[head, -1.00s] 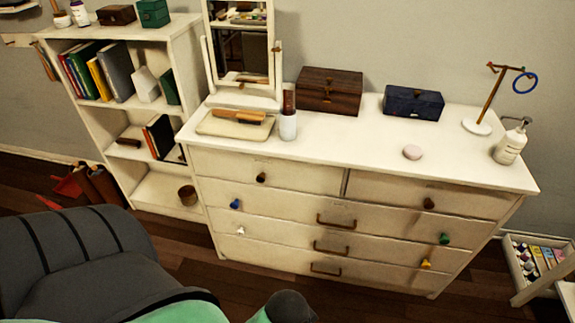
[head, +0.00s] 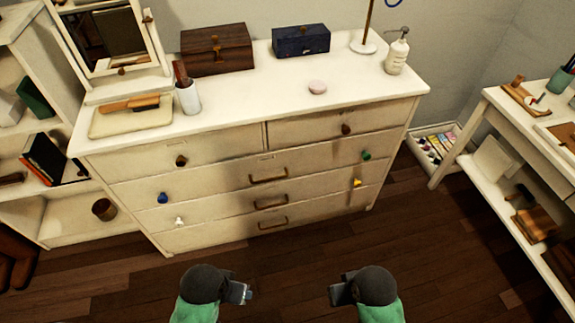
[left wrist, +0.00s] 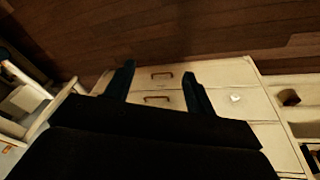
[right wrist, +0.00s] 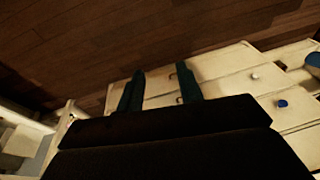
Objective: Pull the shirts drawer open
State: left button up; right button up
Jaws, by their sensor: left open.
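The white dresser (head: 225,205) has two small top drawers with dark knobs and wide drawers below, all shut. The small drawer labels are unreadable, so I cannot tell which is the shirts drawer. Wide drawers have bar handles: upper (head: 268,175), middle (head: 271,202) and lowest (head: 272,223). Coloured knobs also dot the front: blue (head: 162,197), green (head: 366,155), white (head: 180,221) and yellow (head: 357,183). My left gripper (head: 243,291) and right gripper (head: 338,294) are open and empty before the dresser, apart from it. Both wrist views show handles beyond the spread fingers.
On the dresser top stand a brown box (head: 216,49), a navy box (head: 301,40), a mirror (head: 112,32) and a pump bottle (head: 397,54). A shelf unit (head: 75,222) stands left, a white table (head: 500,115) right. The wooden floor (head: 300,260) before the dresser is clear.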

jog(key=shift+w+a+r, duration=0.15)
jog(key=shift+a, duration=0.05)
